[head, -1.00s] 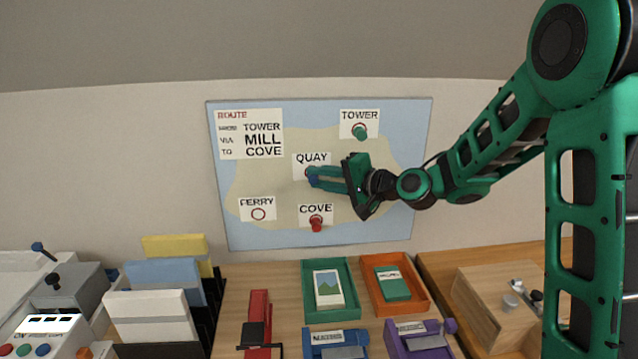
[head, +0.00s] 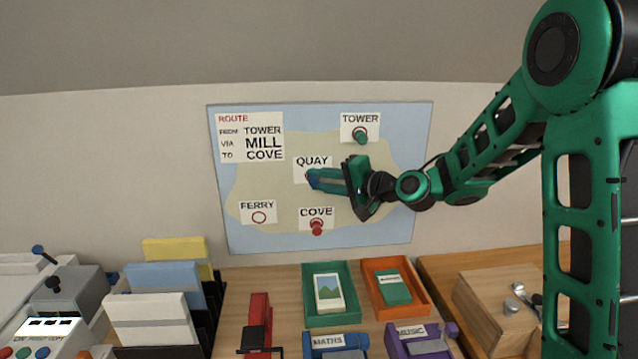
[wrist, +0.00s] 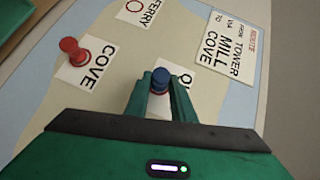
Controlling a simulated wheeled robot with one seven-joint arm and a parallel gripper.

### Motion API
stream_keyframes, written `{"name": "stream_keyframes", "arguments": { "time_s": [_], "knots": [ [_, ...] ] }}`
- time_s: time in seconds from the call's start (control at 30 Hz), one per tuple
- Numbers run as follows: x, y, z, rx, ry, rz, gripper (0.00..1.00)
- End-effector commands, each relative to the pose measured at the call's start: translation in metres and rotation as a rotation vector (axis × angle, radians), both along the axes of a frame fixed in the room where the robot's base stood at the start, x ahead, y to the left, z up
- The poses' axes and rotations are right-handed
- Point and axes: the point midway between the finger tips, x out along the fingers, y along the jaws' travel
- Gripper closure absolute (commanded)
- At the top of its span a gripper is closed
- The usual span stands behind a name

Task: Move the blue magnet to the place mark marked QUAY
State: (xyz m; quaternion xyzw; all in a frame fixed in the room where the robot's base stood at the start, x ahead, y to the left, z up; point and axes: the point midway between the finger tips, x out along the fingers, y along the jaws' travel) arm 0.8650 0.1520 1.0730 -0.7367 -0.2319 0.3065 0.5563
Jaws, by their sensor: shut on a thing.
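The blue magnet (head: 312,179) is at the QUAY label (head: 312,162) on the wall map. My gripper (head: 314,179) is shut on it, and its fingers hide part of the magnet and the mark there. In the wrist view the blue magnet (wrist: 161,79) shows between the two fingertips (wrist: 160,90), in front of the partly covered QUAY card (wrist: 184,77). I cannot tell whether the magnet touches the board.
The map board (head: 400,235) also carries a green magnet (head: 361,137) at TOWER, a red magnet (head: 317,228) at COVE and an empty ring at FERRY (head: 259,217). Below are green (head: 309,312) and orange (head: 421,304) trays and a file rack (head: 205,330).

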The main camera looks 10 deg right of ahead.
Motion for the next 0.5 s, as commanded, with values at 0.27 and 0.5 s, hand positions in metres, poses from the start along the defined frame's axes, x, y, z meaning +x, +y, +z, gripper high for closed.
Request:
{"name": "stream_keyframes", "arguments": {
  "time_s": [0.27,0.5],
  "knots": [
    [0.0009,0.0003,-0.0001,0.000,0.000,0.001,0.90],
    [0.0008,0.0007,0.0000,0.000,0.000,0.001,0.56]
  ]
}}
